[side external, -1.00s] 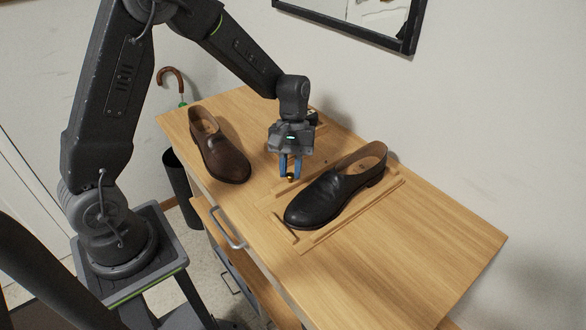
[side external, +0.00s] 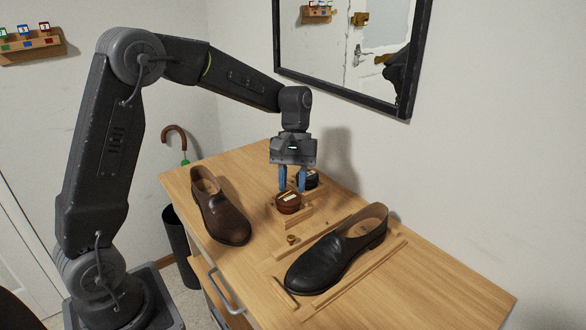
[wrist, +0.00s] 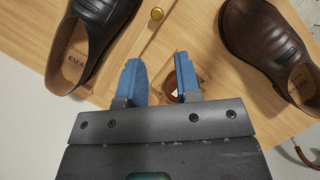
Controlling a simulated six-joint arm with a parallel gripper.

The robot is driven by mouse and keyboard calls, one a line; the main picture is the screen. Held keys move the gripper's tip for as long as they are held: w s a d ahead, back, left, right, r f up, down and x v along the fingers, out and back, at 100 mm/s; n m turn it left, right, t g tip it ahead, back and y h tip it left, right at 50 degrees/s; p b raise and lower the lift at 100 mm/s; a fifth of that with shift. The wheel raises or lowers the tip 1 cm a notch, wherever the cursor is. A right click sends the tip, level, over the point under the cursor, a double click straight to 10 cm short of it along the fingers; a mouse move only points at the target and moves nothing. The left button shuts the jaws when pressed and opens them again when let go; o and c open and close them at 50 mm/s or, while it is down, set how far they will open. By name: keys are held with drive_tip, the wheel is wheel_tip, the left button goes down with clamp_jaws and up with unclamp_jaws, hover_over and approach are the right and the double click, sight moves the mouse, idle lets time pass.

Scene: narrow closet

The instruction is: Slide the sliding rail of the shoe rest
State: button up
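The shoe rest lies flat on the wooden cabinet top, with its front rail (side external: 345,272) beside a black shoe (side external: 335,252). A rail strip (side external: 330,232) runs along the shoe's other side, next to a small brass knob (side external: 291,239). The knob also shows at the top of the wrist view (wrist: 157,13). My gripper (side external: 291,190) is raised clear of the knob, above and close to a brown polish tin (side external: 288,206). In the wrist view its blue fingers (wrist: 161,75) are apart with nothing held. The right finger hides part of the tin.
A brown shoe (side external: 222,212) stands left of the rest. A dark tin (side external: 308,180) sits behind the brown one in a wooden holder (side external: 292,221). A framed mirror (side external: 345,45) hangs on the wall behind. The cabinet top's right end is clear.

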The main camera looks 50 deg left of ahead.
drive_tip(key=v, duration=0.3)
drive_tip(key=shift+r, duration=0.1)
drive_tip(key=s+d+r+m+t+y, duration=0.1)
drive_tip(key=s+m+t, duration=0.3)
drive_tip(key=s, duration=0.6)
drive_tip(key=s+d+r+m+t+y, duration=0.2)
drive_tip(key=s+d+r+m+t, duration=0.2)
drive_tip(key=s, duration=0.6)
drive_tip(key=shift+s+m+t, duration=0.2)
drive_tip(key=shift+m+t, duration=0.2)
drive_tip(key=shift+m, duration=0.1)
